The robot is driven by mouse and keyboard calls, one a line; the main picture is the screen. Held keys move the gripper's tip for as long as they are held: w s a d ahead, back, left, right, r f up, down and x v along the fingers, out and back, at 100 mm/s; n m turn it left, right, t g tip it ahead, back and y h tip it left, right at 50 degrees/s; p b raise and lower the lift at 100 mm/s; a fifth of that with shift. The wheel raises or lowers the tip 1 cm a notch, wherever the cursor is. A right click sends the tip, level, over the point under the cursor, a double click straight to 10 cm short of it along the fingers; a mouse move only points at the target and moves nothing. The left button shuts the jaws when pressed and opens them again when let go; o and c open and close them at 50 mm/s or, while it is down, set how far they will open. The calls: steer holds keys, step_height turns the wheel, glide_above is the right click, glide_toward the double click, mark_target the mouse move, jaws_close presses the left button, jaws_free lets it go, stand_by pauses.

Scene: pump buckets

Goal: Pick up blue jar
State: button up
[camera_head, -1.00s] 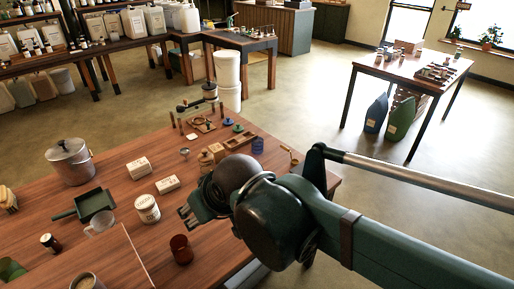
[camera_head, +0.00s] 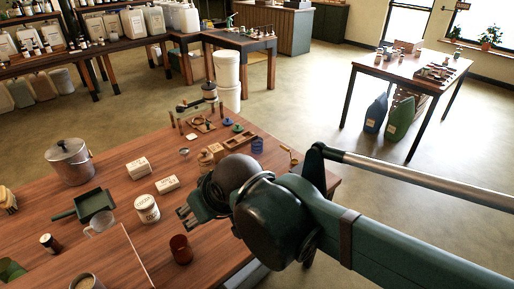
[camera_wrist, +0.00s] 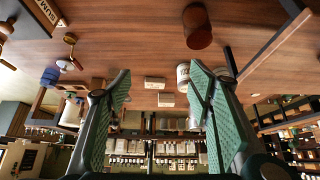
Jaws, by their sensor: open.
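The blue jar (camera_head: 257,146) is small and stands near the far right edge of the wooden table (camera_head: 110,180), just beyond my wrist in the head view. In the wrist view the blue jar (camera_wrist: 49,77) shows at the left, outside the fingers. My gripper (camera_head: 186,216) is above the table, left of and nearer than the jar, apart from it. In the wrist view my gripper (camera_wrist: 160,82) has its two green fingers spread wide with nothing between them at close range.
A brown-red cup (camera_head: 181,249), a white tin (camera_head: 147,209) and two white boxes (camera_head: 167,184) stand near my gripper. A wooden tray (camera_head: 240,140) and a brass scoop (camera_head: 291,156) flank the jar. A large metal pot (camera_head: 70,162) stands at left.

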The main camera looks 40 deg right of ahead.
steer(key=w+d+r+m+g+h+p, duration=0.1)
steer(key=w+d+r+m+p, duration=0.25)
steer(key=w+d, duration=0.5)
steer(key=m+g+h+p, duration=0.3)
steer(key=m+g+p, duration=0.1)
steer(key=m+p, duration=0.55)
glide_above(257, 145)
steer(key=w+a, duration=0.1)
step_height(257, 145, down, 13)
steer(key=shift+w+f, duration=0.1)
steer(key=shift+w, duration=0.05)
steer(key=shift+b+x, duration=0.45)
steer(key=shift+x, duration=0.85)
steer(key=shift+f, duration=0.1)
